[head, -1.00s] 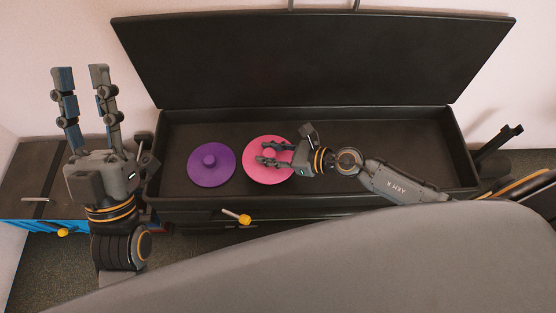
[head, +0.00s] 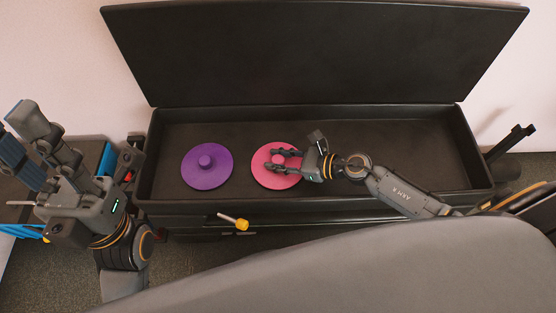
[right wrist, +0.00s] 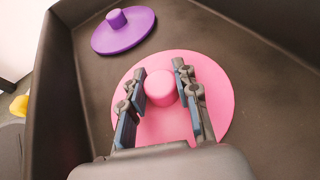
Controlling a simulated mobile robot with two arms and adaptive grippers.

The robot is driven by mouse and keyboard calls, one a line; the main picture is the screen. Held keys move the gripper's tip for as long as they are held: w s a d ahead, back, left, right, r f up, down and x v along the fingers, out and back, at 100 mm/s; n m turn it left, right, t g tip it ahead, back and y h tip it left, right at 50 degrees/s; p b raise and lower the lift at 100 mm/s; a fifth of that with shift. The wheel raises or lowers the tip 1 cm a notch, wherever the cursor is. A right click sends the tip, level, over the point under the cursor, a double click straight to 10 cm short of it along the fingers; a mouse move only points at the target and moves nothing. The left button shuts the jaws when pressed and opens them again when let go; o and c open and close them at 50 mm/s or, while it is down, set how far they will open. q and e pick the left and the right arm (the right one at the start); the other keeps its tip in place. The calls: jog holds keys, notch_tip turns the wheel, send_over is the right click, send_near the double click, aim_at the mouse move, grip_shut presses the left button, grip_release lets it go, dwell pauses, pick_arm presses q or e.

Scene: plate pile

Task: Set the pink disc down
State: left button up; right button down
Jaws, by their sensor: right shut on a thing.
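The pink disc (head: 263,177) has a round knob at its centre and lies level inside the black box, to the right of the purple disc (head: 190,177). In the head view it looks about the purple disc's size and appears at or very near the box floor; contact underneath is hidden. My right gripper (head: 272,160) reaches in from the right and is shut on the pink disc's knob. In the right wrist view the fingers stand on both sides of the knob (right wrist: 160,88). My left gripper (head: 18,130) is open and empty, left of the box.
The black box (head: 300,204) has its lid (head: 310,55) raised at the back. Its floor is clear right of my right gripper. A yellow-tipped handle (head: 240,224) sticks out at the front. Blue items (head: 90,153) are at the left.

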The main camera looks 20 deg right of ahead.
jog(key=shift+f, duration=0.1)
jog(key=c, duration=1)
grip_release()
